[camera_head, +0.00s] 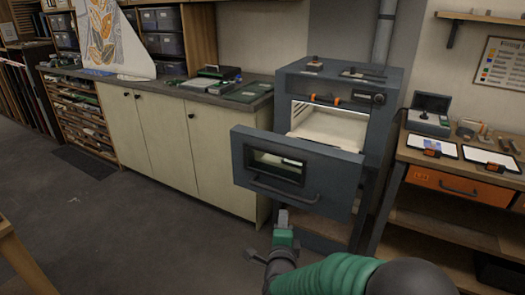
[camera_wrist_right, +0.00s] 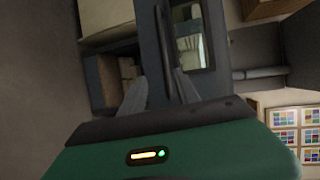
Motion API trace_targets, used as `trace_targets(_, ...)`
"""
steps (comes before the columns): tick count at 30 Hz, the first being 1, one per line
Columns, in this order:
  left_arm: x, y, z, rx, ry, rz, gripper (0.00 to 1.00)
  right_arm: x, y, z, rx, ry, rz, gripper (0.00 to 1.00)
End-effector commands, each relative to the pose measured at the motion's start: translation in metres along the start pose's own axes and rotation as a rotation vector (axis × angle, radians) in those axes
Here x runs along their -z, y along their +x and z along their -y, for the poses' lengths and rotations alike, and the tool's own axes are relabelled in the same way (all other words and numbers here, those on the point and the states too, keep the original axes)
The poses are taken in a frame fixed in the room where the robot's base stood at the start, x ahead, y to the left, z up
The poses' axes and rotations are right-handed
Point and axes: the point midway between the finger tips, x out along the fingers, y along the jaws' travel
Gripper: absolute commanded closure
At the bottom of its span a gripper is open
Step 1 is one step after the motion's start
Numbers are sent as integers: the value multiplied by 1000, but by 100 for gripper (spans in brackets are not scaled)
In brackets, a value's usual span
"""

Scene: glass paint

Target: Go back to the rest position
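My right gripper (camera_head: 283,217) is in front of the kiln door, just below its long handle (camera_head: 283,190). In the right wrist view the two fingers of my right gripper (camera_wrist_right: 160,88) stand apart, with nothing seen gripped. A dark bar, likely the handle (camera_wrist_right: 167,45), runs up the picture near the fingers; I cannot tell whether they touch it. The kiln door (camera_head: 340,178) stands open, its windowed face toward me, and the lit pale chamber shows behind it. My left gripper is not in view.
The kiln (camera_head: 375,115) stands between a cream cabinet (camera_head: 165,135) on the left and a workbench with an orange drawer (camera_head: 465,185) on the right. A wooden edge (camera_head: 15,260) shows at lower left. The grey floor (camera_head: 130,235) at left is mostly clear.

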Motion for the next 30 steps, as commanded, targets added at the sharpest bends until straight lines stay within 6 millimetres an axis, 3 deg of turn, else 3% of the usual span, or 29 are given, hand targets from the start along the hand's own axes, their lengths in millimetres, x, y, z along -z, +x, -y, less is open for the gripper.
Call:
trace_targets(2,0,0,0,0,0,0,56,3,-7,-9,-69,-150,62,62)
trace_targets(5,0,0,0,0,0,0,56,17,-36,-44,-239,-512,219,62)
trace_targets(9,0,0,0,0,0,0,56,61,-104,-104,-489,-1005,485,62)
trace_targets(12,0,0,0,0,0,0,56,91,-148,-133,-613,-1215,641,62)
trace_targets(19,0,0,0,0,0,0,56,152,-242,-173,-825,-1519,972,62)
trace_targets(21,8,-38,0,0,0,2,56,149,-249,-134,-823,-1522,976,62)
trace_targets(30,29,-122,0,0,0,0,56,146,-266,-50,-822,-1517,973,62)
